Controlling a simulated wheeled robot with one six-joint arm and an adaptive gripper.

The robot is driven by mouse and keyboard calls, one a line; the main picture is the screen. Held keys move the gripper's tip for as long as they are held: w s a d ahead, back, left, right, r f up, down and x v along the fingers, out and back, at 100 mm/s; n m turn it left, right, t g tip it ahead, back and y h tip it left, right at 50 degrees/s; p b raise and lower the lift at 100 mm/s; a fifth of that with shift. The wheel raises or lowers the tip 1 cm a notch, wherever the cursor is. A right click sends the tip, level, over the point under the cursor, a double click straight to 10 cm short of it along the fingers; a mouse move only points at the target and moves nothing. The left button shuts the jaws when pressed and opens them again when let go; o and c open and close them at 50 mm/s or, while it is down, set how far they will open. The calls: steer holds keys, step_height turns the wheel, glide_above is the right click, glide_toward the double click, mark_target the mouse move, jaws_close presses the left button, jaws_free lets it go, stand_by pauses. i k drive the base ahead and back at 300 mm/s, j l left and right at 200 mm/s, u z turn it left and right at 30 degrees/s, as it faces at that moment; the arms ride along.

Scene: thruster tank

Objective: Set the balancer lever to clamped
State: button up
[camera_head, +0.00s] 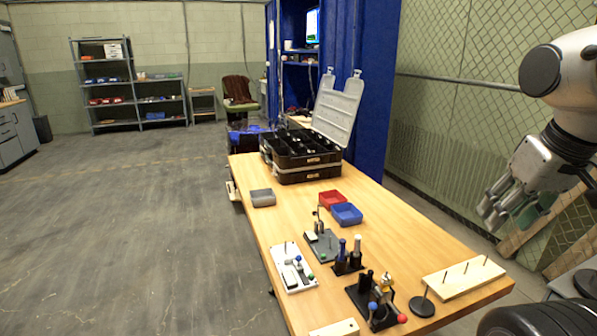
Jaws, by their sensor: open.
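My gripper (494,212) hangs open and empty at the right, in front of the fence and apart from the table. A black-based fixture (362,298) with a brass-coloured part stands near the table's front edge. It has a blue ball knob (373,306) and a red ball knob (402,318).
The wooden table (395,235) also holds a pegged wood block (462,278), a black disc with a rod (422,306), two dark bottle-like pieces, and red (332,199), blue (346,214) and grey (262,198) bins. An open black case (300,165) stands at the back. Open floor lies left.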

mark_target(372, 306)
steer(key=k+j+z, duration=0.3)
steer(key=k+j, duration=0.35)
steer(key=k+j+z, duration=0.3)
steer(key=k+j, duration=0.2)
steer(key=k, duration=0.25)
